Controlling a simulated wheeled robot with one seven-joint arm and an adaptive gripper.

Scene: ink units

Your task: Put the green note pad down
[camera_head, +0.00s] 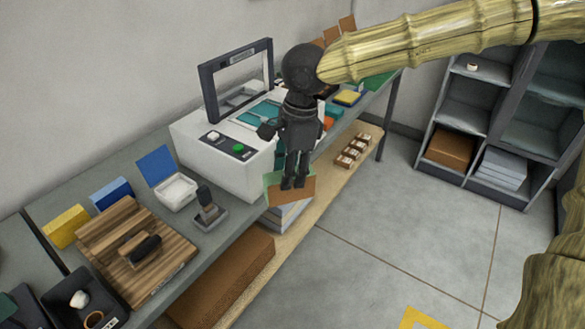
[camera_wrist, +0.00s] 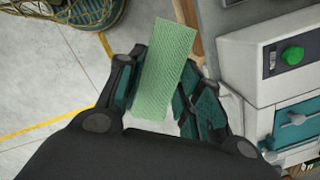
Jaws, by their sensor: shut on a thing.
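The green note pad (camera_wrist: 168,60) is between the two fingers of my gripper (camera_wrist: 164,95) in the wrist view, standing out past the fingertips. My gripper is shut on it. In the head view my gripper (camera_head: 291,184) points down beside the white machine, and a green part of the pad (camera_head: 273,181) shows left of the fingertips. A brown piece shows at the fingertips too; I cannot tell whether it is the pad's backing. The pad appears held in the air by the bench's front edge.
The white machine (camera_head: 215,165) with a green button stands on the grey bench (camera_head: 235,212). A stamp (camera_head: 208,208), an open white box (camera_head: 177,191) and a wooden board (camera_head: 118,235) are to its left. A lower shelf (camera_head: 322,190) holds grey stacks.

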